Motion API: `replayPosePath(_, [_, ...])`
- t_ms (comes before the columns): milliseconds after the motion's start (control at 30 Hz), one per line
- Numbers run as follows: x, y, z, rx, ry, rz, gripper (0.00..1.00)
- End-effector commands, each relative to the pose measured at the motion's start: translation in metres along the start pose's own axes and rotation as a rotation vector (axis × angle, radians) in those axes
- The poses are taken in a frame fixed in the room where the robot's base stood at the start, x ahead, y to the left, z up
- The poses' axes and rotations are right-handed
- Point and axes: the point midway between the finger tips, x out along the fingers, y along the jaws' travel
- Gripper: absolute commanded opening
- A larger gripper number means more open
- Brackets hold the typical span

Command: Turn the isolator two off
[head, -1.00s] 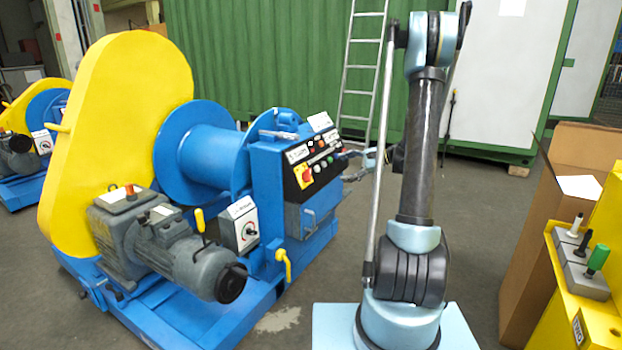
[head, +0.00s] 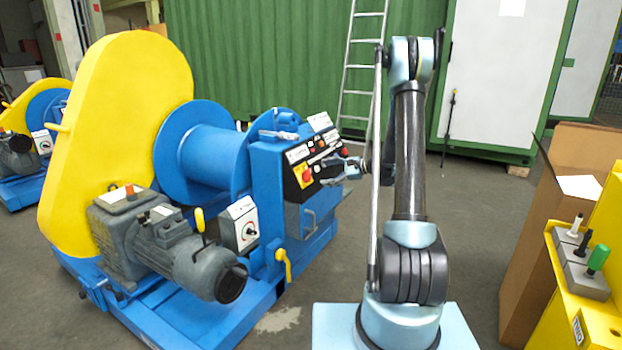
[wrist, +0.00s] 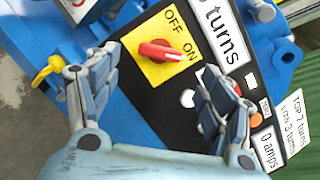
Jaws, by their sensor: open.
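A red rotary handle (wrist: 160,50) sits on a yellow plate (wrist: 145,70) marked OFF and ON, on the black control panel of the blue winch. It also shows in the head view (head: 306,176). Its light-marked end lies toward ON. No number that names it as isolator two is readable. My gripper (wrist: 160,70) is open and empty, its fingers on either side of the handle's plate in the wrist view. In the head view my gripper (head: 347,166) is just right of the panel, apart from the handle. Contact with the panel cannot be told.
A grey switch box (head: 239,226) with a round dial sits lower on the winch. A yellow lever (head: 284,262) sticks out below the panel. A ladder (head: 358,70) leans behind. A cardboard box (head: 545,220) and yellow stand (head: 600,285) are at right.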

Motion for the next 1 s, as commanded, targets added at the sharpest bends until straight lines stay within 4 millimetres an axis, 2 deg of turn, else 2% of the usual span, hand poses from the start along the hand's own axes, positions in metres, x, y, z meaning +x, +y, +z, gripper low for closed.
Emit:
replayPosePath(200, [0.04,0.0,0.0,0.0,-0.001,0.002,0.74])
replayPosePath(433, [0.07,0.0,0.0,-0.001,-0.001,0.001,0.74])
replayPosePath(600, [0.08,0.0,0.0,0.0,0.0,0.0,0.74])
replayPosePath(900, [0.082,0.0,0.0,0.0,0.0,0.0,0.74])
replayPosePath(933, [0.082,0.0,0.0,0.0,0.0,0.0,0.72])
replayPosePath(1000, [0.082,0.0,0.0,0.0,0.0,0.0,0.56])
